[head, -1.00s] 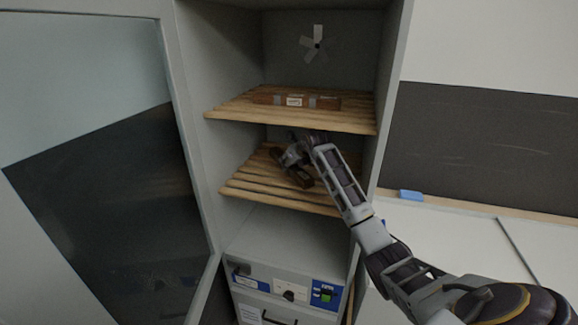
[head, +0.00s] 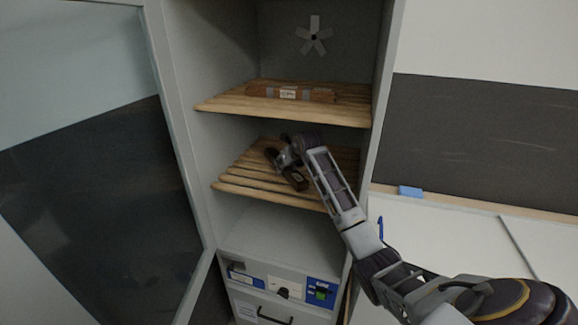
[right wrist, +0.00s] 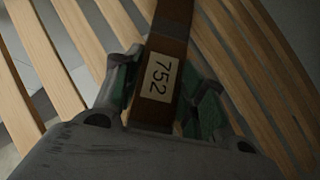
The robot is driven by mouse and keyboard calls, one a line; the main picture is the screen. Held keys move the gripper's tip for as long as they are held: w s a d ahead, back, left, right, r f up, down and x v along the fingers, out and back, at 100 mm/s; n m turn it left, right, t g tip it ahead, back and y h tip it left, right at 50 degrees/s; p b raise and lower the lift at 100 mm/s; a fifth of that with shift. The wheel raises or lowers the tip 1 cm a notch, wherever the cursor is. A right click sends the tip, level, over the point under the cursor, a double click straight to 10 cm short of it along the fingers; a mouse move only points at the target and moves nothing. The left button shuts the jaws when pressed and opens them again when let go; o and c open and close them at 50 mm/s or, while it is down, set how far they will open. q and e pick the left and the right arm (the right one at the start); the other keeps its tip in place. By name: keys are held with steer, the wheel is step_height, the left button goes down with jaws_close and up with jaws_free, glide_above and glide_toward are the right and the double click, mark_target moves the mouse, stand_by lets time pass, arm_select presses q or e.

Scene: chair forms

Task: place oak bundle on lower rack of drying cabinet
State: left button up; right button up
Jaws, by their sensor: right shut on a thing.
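The oak bundle is a dark brown bar (head: 297,181) with a pale label reading 752, seen close up in the right wrist view (right wrist: 158,78). My right gripper (head: 285,160) is shut on it, with green-padded fingers on both sides in the right wrist view (right wrist: 165,92). The bundle is over the slatted lower rack (head: 240,178) of the drying cabinet (head: 183,120). Whether it touches the slats I cannot tell. My right arm hides part of the rack. My left gripper is not in view.
Another labelled wooden bundle (head: 310,94) lies on the upper rack (head: 225,106). The cabinet door (head: 90,190) stands open at the left. A fan (head: 313,37) is on the back wall. Switches and a drawer (head: 265,312) are below. The left part of the lower rack is clear.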

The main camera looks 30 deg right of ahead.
steer(key=shift+f, duration=0.15)
steer(key=shift+w+a, duration=0.1)
steer(key=shift+a, duration=0.15)
steer(key=o, duration=1.1)
steer(key=shift+d+f, duration=0.1)
steer(key=shift+c, duration=0.2)
steer(key=shift+o, duration=0.7)
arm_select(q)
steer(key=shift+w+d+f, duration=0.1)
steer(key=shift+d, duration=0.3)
arm_select(e)
steer(key=shift+d+r, duration=0.1)
steer(key=shift+r, duration=0.15)
